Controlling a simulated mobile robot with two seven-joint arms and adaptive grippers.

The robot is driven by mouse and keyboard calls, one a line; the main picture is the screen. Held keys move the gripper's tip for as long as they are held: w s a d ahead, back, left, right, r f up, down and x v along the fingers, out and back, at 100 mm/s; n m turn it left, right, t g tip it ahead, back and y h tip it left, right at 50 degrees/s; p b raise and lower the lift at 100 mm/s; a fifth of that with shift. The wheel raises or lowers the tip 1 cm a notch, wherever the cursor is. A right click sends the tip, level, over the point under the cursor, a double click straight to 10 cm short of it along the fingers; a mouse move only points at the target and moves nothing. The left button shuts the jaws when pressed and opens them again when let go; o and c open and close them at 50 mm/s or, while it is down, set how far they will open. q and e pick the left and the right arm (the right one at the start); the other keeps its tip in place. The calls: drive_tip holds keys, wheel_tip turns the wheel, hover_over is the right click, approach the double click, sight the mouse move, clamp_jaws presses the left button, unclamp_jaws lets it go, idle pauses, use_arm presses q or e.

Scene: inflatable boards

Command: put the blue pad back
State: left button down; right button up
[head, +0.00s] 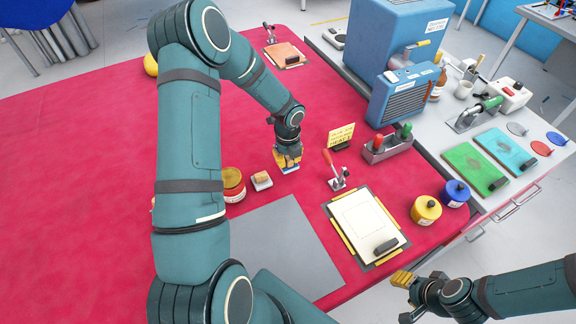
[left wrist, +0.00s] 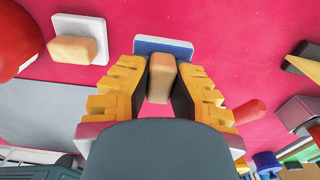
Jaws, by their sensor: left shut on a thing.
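The blue pad (left wrist: 182,46) is a thin blue-edged plate with a wooden block handle. My left gripper (left wrist: 160,78) is shut on the handle, one yellow-and-black finger on each side. In the head view my left gripper (head: 288,156) points down over the red table, and a bit of the blue pad (head: 291,170) shows under it. I cannot tell whether the pad touches the table. A similar pale pad with a wooden handle (head: 262,180) lies to its left. My right gripper (head: 404,279) is empty off the table's front edge; its finger opening is unclear.
A grey sheet (head: 268,245) lies in front. Red table (head: 90,130) is bare at left.

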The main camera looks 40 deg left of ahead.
sight(288, 166)
use_arm(q)
drive_tip(key=shift+f, duration=1.55)
drive_tip(key=shift+f+b, duration=0.15)
drive_tip(key=shift+b, duration=0.15)
drive_tip(key=c, duration=1)
unclamp_jaws()
drive_tip(key=shift+r, duration=0.35)
wheel_tip(288, 166, up, 12)
drive_tip(key=shift+f+p, duration=0.15)
drive_tip(key=shift+p, duration=0.75)
